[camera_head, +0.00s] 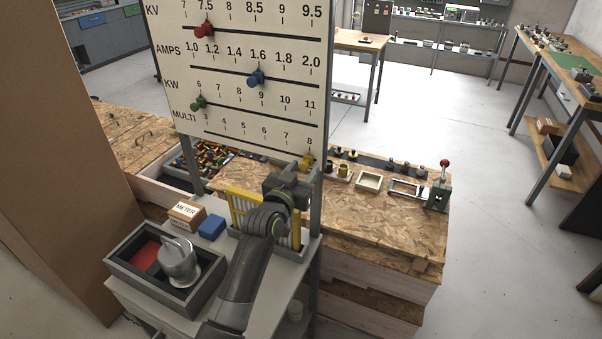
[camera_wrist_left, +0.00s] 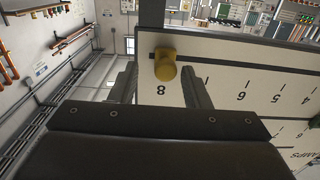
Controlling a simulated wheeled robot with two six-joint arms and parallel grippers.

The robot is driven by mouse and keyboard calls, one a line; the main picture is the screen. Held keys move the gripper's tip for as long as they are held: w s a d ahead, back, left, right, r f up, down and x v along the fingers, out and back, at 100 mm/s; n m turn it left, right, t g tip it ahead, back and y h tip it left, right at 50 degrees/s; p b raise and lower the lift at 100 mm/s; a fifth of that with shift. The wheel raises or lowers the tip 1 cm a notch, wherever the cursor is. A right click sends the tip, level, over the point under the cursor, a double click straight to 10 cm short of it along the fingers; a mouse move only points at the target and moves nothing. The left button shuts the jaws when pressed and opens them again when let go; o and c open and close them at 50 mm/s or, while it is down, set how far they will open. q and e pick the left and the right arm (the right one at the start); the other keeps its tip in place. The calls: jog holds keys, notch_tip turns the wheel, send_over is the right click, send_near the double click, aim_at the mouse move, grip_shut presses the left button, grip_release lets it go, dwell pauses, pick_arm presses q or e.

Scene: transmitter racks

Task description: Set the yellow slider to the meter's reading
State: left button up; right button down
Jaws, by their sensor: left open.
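The white scale panel (camera_head: 240,62) stands upright with rows marked KV, AMPS, KW and MULTI. The yellow slider (camera_head: 308,159) is at the right end of the bottom MULTI row, near 8. It also shows in the left wrist view (camera_wrist_left: 165,66), beside the upside-down 8. My left gripper (camera_head: 300,172) is just below it in the head view. In the wrist view its open fingers (camera_wrist_left: 160,84) appear on either side of the slider; no contact shows. A box labelled METER (camera_head: 186,214) sits on the grey bench; no reading is legible. My right gripper is out of view.
Red (camera_head: 204,30), blue (camera_head: 256,77) and green (camera_head: 198,102) sliders sit on the upper rows. A blue block (camera_head: 211,227) and a dark tray (camera_head: 121,262) holding a metal vessel (camera_head: 178,264) are left of my arm. A wooden bench (camera_head: 400,225) stands behind, at right.

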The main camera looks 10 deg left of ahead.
pick_arm(q)
jog(key=shift+s+a+f, duration=0.1)
jog(key=shift+s+a, duration=0.05)
jog(key=shift+s, duration=0.15)
jog(key=s+a+b, duration=0.3)
jog(key=s+b, duration=0.1)
jog(key=s, duration=1.2)
jog(key=shift+s+b, duration=0.3)
jog(key=shift+b, duration=0.1)
